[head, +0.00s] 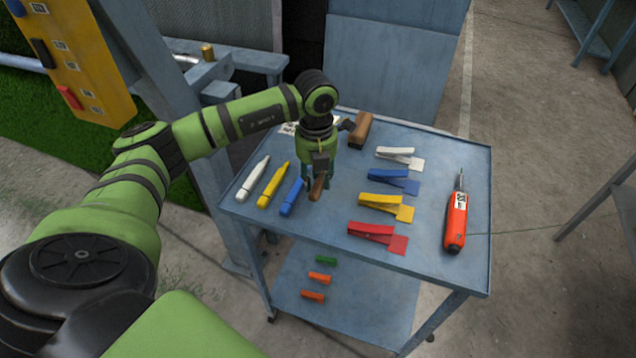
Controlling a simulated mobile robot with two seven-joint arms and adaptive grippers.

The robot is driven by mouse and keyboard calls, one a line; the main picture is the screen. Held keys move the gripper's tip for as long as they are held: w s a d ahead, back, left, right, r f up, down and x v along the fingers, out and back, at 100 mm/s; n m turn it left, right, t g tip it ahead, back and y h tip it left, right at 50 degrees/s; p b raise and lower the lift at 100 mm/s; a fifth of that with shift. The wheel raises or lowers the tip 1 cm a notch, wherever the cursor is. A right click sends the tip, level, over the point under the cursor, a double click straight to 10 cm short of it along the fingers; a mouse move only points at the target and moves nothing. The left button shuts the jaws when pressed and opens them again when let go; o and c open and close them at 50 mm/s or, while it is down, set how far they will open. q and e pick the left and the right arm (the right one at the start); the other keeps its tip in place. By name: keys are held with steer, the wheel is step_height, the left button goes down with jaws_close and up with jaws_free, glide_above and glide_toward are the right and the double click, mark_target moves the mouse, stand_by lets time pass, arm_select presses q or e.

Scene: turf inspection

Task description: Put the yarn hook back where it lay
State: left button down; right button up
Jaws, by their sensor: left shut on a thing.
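My left gripper (317,186) is over the left-middle part of the blue metal cart top (335,228), pointing down. It is shut on a small brown wooden handle, which looks like the yarn hook (317,188). The handle's lower end hangs just right of the blue marker (292,197). I cannot tell whether it touches the cart top. The hook's metal part is hidden or too small to see. My right gripper is not in view.
A white marker (253,179) and a yellow marker (273,184) lie left of the blue one. White, blue, yellow and red clips (372,232) lie in a column to the right. An orange tool (456,222) lies near the right edge. A brown block (361,130) is at the back.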

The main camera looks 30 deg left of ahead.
arm_select(q)
steer(key=shift+w+f, duration=0.35)
step_height(320, 180, down, 3)
steer(key=shift+f+p, duration=0.1)
steer(key=shift+p, duration=0.75)
steer(key=shift+f, duration=0.3)
steer(key=c, duration=0.9)
jaws_free()
steer(key=shift+a, duration=0.1)
steer(key=shift+o, duration=0.2)
